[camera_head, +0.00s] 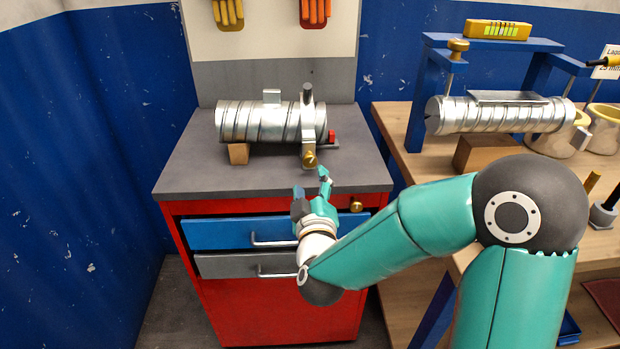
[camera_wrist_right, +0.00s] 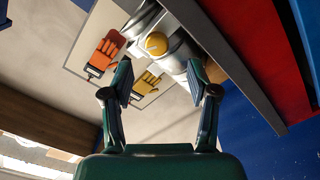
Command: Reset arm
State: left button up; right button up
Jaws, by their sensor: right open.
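My right gripper (camera_head: 312,184) is open and empty, in front of the red cabinet's grey top (camera_head: 215,175). In the right wrist view its two fingers (camera_wrist_right: 160,78) are spread apart with nothing between them. A silver spiral duct (camera_head: 247,122) lies on the cabinet top, beyond the gripper and apart from it. A metal clamp (camera_head: 308,120) with a brass knob (camera_head: 310,159) stands around its right end. The knob (camera_wrist_right: 156,43) shows beyond the fingers in the right wrist view. My left gripper is not in view.
The cabinet has a blue drawer (camera_head: 225,234) and a grey drawer (camera_head: 225,265) with bar handles, close to my right wrist. At right, a workbench (camera_head: 395,120) carries a second spiral duct (camera_head: 495,117) in a blue frame (camera_head: 417,100). Orange gloves (camera_head: 315,10) hang behind.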

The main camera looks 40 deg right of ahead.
dwell(0.4)
jog(key=f+p, duration=0.1)
jog(key=f+g+p, duration=0.1)
jog(key=p, duration=0.1)
jog(key=shift+w+d+n, duration=0.15)
jog(key=shift+d+n, duration=0.1)
jog(key=shift+n, duration=0.05)
jog(key=s+a+f+n+g+y+p, duration=0.1)
jog(key=s+a+f+g+y+p, duration=0.25)
jog(key=f, duration=0.55)
jog(key=s+a+f+n+g+y+p, duration=0.15)
jog(key=a+f+y+p, duration=0.35)
jog(key=f, duration=0.5)
jog(key=s+a+f+m+g+y, duration=0.2)
jog(key=s+a+f+m+g, duration=0.2)
jog(key=s+a, duration=0.2)
jog(key=s+a+f+m+g+y, duration=0.2)
jog(key=s+a+f+m+g, duration=0.2)
jog(key=s, duration=0.6)
jog(key=shift+s+a+f+g+y, duration=0.25)
jog(key=shift+a+f+g+y, duration=0.15)
jog(key=shift+a, duration=0.85)
